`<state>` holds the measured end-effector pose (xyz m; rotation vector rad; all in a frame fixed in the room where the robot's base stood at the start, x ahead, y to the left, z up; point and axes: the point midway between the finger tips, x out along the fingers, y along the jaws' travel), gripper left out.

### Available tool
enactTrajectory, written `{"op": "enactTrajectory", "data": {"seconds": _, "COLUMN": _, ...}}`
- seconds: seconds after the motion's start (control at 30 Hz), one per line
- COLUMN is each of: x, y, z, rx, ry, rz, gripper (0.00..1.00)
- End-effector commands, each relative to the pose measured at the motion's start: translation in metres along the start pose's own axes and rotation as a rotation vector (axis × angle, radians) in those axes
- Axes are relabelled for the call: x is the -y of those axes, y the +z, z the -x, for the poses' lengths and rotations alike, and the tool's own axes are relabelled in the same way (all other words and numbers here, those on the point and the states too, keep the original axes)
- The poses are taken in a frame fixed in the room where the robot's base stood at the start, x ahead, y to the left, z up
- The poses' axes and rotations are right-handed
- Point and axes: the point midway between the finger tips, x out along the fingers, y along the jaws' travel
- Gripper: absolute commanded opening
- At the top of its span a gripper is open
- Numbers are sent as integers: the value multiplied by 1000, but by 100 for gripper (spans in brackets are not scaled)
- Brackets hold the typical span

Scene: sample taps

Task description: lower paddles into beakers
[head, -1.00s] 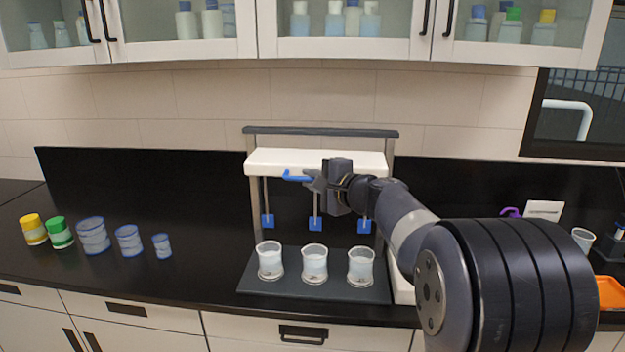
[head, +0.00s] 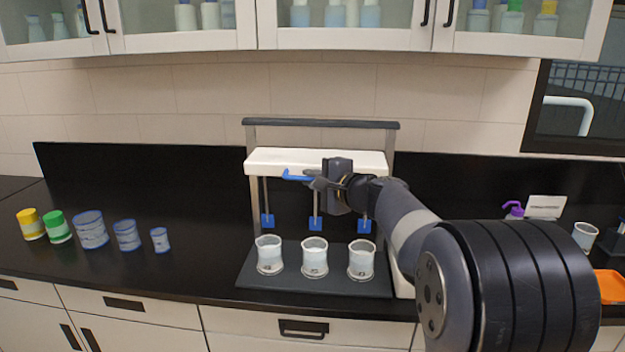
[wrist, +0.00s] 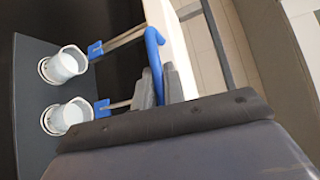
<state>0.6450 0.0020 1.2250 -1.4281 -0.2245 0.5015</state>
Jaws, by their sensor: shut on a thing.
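A white crossbar (head: 270,161) carries several thin rods with blue paddles, such as the left paddle (head: 267,221) and the middle paddle (head: 315,223). The left beaker (head: 269,256), middle beaker (head: 314,257) and right beaker (head: 361,259) stand upright below, each with pale contents. The paddles hang above the rims. My gripper (head: 308,180) is shut on the blue handle (head: 296,175) at the bar's front. The wrist view shows the fingers (wrist: 159,86) at the blue handle (wrist: 154,55), with two paddles and two beakers.
A dark base plate (head: 262,286) holds the beakers, with a post on each side and a dark top bar (head: 320,123). Lidded jars and blue-banded containers, such as the green-lidded jar (head: 57,228), stand at left. An orange tray (head: 610,285) is at far right. Cabinets hang above.

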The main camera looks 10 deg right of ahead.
Motion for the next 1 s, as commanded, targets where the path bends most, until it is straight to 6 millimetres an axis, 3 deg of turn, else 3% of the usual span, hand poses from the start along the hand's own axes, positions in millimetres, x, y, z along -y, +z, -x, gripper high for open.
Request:
{"op": "enactTrajectory", "data": {"seconds": 0.03, "x": -14, "y": -2, "z": -2, "rx": 0, "ry": 1, "rz": 0, "gripper": 0}}
{"op": "enactTrajectory", "data": {"seconds": 0.1, "x": -21, "y": -3, "z": -3, "rx": 0, "ry": 1, "rz": -1, "gripper": 0}}
{"op": "enactTrajectory", "data": {"seconds": 1.0, "x": -111, "y": -16, "z": -16, "rx": 0, "ry": 1, "rz": 1, "gripper": 0}}
